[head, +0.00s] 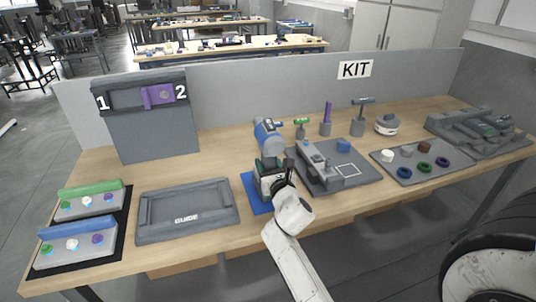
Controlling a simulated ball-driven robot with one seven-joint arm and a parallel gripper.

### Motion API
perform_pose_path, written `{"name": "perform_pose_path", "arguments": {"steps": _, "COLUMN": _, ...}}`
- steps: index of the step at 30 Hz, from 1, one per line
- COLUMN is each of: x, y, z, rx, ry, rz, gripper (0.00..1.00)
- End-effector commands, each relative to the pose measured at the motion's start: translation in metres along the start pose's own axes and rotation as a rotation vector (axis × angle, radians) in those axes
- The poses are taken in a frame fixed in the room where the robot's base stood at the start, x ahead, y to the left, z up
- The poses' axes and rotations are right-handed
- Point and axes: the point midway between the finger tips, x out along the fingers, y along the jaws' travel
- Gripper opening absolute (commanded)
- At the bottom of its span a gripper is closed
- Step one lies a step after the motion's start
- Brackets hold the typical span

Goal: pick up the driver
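The driver (267,136) looks like a blue and grey power tool in the middle of the table, standing above a blue mat (251,192). My gripper (270,164) is at the lower part of the driver, in front of it as seen from the head view. The gripper and my wrist hide the driver's lower part and most of the mat. I cannot tell whether the fingers are around the handle or touching it, or whether they are open or shut. I also cannot tell whether the driver rests on the mat.
A grey fixture plate (345,177) stands close on the right, and a GUIDE tray (188,210) on the left. Small upright tools, including a green T-handle (301,128), stand behind. A parts tray (423,170) lies further right. A grey partition (240,93) closes the back.

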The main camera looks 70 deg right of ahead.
Motion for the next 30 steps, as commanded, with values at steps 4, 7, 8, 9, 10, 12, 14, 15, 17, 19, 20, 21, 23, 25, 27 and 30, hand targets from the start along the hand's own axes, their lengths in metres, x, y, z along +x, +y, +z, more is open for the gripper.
{"name": "perform_pose_path", "arguments": {"steps": 4, "x": 0.0, "y": 0.0, "z": 0.0, "rx": 0.0, "ry": 0.0, "rz": 0.0, "gripper": 0.32}}
{"name": "perform_pose_path", "arguments": {"steps": 7, "x": 0.0, "y": 0.0, "z": 0.0, "rx": 0.0, "ry": 0.0, "rz": 0.0, "gripper": 0.23}}
{"name": "perform_pose_path", "arguments": {"steps": 8, "x": 0.0, "y": 0.0, "z": 0.0, "rx": 0.0, "ry": 0.0, "rz": 0.0, "gripper": 0.2}}
{"name": "perform_pose_path", "arguments": {"steps": 9, "x": 0.0, "y": 0.0, "z": 0.0, "rx": 0.0, "ry": 0.0, "rz": 0.0, "gripper": 0.16}}
{"name": "perform_pose_path", "arguments": {"steps": 10, "x": 0.0, "y": 0.0, "z": 0.0, "rx": 0.0, "ry": 0.0, "rz": 0.0, "gripper": 0.13}}
{"name": "perform_pose_path", "arguments": {"steps": 12, "x": 0.0, "y": 0.0, "z": 0.0, "rx": 0.0, "ry": 0.0, "rz": 0.0, "gripper": 0.06}}
{"name": "perform_pose_path", "arguments": {"steps": 14, "x": 0.0, "y": 0.0, "z": 0.0, "rx": 0.0, "ry": 0.0, "rz": 0.0, "gripper": 0.01}}
{"name": "perform_pose_path", "arguments": {"steps": 15, "x": 0.0, "y": 0.0, "z": 0.0, "rx": 0.0, "ry": 0.0, "rz": 0.0, "gripper": 0.0}}
{"name": "perform_pose_path", "arguments": {"steps": 17, "x": 0.0, "y": 0.0, "z": 0.003, "rx": 0.0, "ry": -0.007, "rz": 0.001, "gripper": 0.0}}
{"name": "perform_pose_path", "arguments": {"steps": 19, "x": 0.0, "y": 0.0, "z": 0.003, "rx": 0.0, "ry": -0.006, "rz": 0.001, "gripper": 0.0}}
{"name": "perform_pose_path", "arguments": {"steps": 20, "x": 0.0, "y": 0.0, "z": 0.003, "rx": 0.0, "ry": -0.006, "rz": 0.001, "gripper": 0.0}}
{"name": "perform_pose_path", "arguments": {"steps": 21, "x": 0.0, "y": 0.0, "z": 0.003, "rx": 0.0, "ry": -0.006, "rz": 0.001, "gripper": 0.0}}
{"name": "perform_pose_path", "arguments": {"steps": 23, "x": 0.0, "y": 0.0, "z": 0.004, "rx": 0.0, "ry": -0.006, "rz": 0.001, "gripper": 0.0}}
{"name": "perform_pose_path", "arguments": {"steps": 25, "x": 0.0, "y": 0.0, "z": 0.005, "rx": 0.0, "ry": -0.006, "rz": 0.001, "gripper": 0.0}}
{"name": "perform_pose_path", "arguments": {"steps": 27, "x": 0.0, "y": 0.001, "z": 0.009, "rx": 0.0, "ry": -0.007, "rz": 0.001, "gripper": 0.0}}
{"name": "perform_pose_path", "arguments": {"steps": 30, "x": 0.0, "y": 0.001, "z": 0.017, "rx": 0.001, "ry": -0.007, "rz": 0.002, "gripper": 0.0}}
